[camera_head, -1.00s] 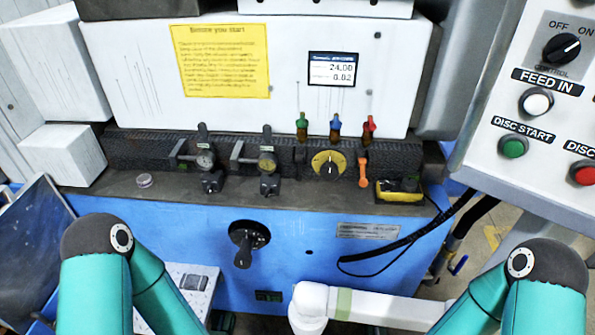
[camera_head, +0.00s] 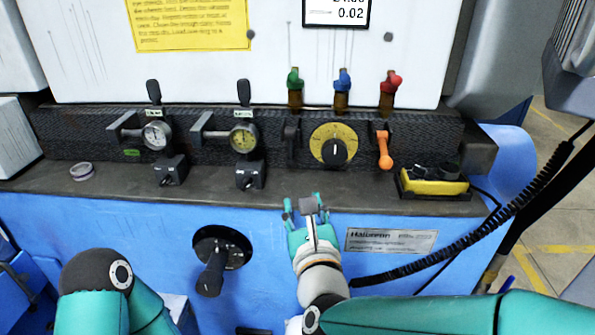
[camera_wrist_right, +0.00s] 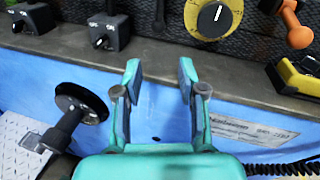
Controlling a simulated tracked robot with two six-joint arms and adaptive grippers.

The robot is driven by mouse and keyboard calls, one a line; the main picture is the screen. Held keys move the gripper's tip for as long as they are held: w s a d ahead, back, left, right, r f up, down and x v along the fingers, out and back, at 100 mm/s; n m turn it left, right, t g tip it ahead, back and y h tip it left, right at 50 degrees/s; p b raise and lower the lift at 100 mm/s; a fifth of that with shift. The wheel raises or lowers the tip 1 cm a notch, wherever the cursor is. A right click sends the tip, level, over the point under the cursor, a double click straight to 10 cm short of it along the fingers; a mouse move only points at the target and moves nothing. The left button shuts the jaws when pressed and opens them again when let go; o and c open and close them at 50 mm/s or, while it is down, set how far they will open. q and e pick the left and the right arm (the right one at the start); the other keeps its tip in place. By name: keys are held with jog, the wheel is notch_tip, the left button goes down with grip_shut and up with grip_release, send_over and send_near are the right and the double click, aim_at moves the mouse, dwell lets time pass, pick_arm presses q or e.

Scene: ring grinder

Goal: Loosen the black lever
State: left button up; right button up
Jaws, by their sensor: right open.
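A small black lever (camera_head: 291,137) sits on the dark ribbed strip, left of the yellow dial (camera_head: 334,146). It appears to hang downward and is partly cut off at the top edge of the right wrist view (camera_wrist_right: 160,14). An orange lever (camera_head: 384,150) hangs on the dial's other side. My right gripper (camera_head: 303,204) is open and empty, in front of the blue machine face, below the lever and apart from it. The wrist view shows its two spread fingers (camera_wrist_right: 160,75). My left gripper is out of view; only its arm shows.
Two gauges (camera_head: 156,135) (camera_head: 244,138) with black handles are to the left. Green (camera_head: 294,80), blue (camera_head: 342,80) and red (camera_head: 390,82) valve levers stand above. A yellow-black box (camera_head: 432,184) sits on the ledge at right. A black crank handle (camera_head: 212,272) sticks out at lower left.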

aim_at(291, 154)
jog(key=w+a+p, duration=0.1)
jog(key=w, duration=0.4)
jog(key=w+a+r+m+p, duration=0.1)
jog(key=w, duration=0.5)
jog(key=w+a+m+p, duration=0.1)
jog(key=w+a, duration=0.1)
jog(key=w, duration=0.3)
jog(key=shift+w+r+t, duration=0.15)
jog(key=shift+r+t, duration=0.15)
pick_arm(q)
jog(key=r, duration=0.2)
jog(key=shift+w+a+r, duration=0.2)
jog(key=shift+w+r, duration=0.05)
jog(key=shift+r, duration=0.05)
pick_arm(e)
grip_shut()
